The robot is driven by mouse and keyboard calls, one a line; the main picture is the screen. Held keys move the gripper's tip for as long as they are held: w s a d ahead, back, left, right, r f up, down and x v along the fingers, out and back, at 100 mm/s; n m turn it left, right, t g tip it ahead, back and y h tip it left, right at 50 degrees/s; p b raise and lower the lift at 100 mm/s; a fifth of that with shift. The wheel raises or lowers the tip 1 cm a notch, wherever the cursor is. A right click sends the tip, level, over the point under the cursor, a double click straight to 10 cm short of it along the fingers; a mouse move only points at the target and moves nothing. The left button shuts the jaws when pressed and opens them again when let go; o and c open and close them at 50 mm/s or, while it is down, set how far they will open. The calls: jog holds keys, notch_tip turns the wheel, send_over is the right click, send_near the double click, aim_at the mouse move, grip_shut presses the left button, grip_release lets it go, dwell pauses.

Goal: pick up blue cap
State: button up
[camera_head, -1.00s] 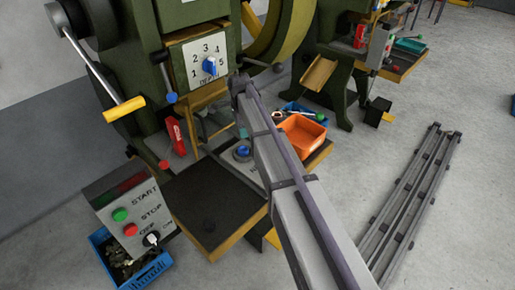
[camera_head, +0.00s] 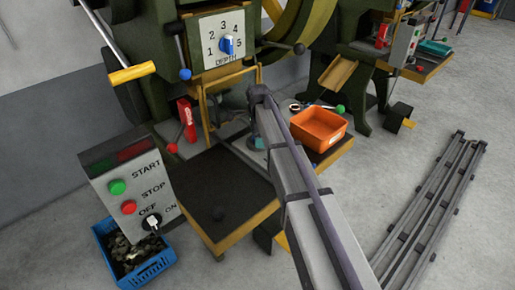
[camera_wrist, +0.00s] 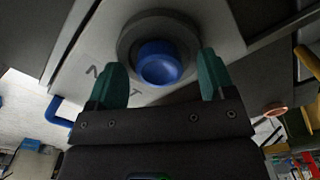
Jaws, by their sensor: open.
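The blue cap (camera_wrist: 160,63) sits in a round dark grey ring (camera_wrist: 128,42) on a light grey plate in the wrist view. My gripper (camera_wrist: 160,60) is open, with one green finger to the left of the cap and one to the right. There is a gap on both sides, and the fingers hold nothing. In the head view my arm hides most of that spot, and I cannot make out the cap clearly there.
A green press with a depth dial (camera_head: 225,42) stands behind. An orange bin (camera_head: 320,129) is right of my arm. A control box (camera_head: 130,190) stands front left, above a blue crate (camera_head: 158,268). The black table top (camera_head: 215,190) is largely clear.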

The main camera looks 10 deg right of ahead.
jog(key=c, duration=1)
